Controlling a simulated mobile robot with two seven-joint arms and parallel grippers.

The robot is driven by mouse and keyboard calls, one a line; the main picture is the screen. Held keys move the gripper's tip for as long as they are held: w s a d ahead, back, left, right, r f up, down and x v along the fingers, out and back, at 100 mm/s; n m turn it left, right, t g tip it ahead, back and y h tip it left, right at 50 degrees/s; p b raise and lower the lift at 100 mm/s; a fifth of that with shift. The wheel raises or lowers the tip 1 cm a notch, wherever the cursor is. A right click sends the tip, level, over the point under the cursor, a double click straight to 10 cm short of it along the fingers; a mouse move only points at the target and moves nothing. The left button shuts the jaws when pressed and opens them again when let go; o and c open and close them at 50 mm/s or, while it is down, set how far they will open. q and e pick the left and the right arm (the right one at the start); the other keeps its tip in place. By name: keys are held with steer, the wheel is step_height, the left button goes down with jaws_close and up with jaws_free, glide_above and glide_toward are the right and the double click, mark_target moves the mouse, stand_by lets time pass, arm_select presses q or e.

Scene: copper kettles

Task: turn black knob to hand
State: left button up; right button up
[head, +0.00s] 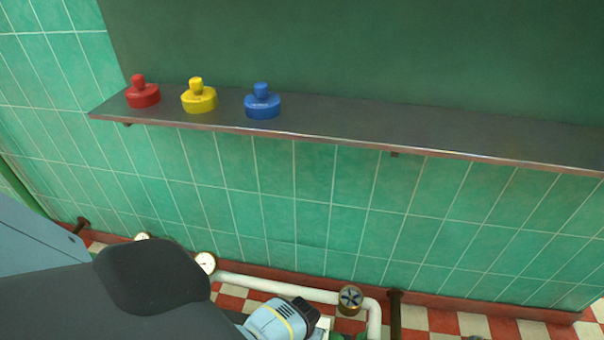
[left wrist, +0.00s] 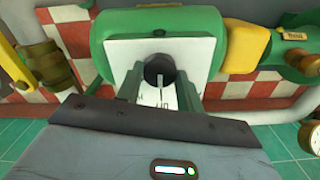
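The black knob (left wrist: 160,69) sits on a white panel (left wrist: 95,50) on the front of a green rounded housing in the left wrist view. A white pointer line shows on its face, and printed marks sit just below it. My left gripper (left wrist: 160,76) has its two fingers apart, one on each side of the knob. A narrow gap seems to show beside the knob; contact is not clear. In the head view, my left arm covers the lower left, and the knob is not visible. My right gripper is in neither view.
A yellow part (left wrist: 247,48) and a brass fitting (left wrist: 48,62) flank the housing. A shelf (head: 400,131) holds red (head: 143,95), yellow (head: 198,98) and blue (head: 262,104) capped objects. A white pipe (head: 250,283) and gauge (head: 205,262) are low by the wall.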

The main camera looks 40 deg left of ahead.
arm_select(q)
steer(key=shift+c, duration=0.8)
steer(key=shift+m, duration=0.4)
steer(key=m, duration=0.4)
steer(key=shift+m, duration=2.1)
steer(key=o, duration=1)
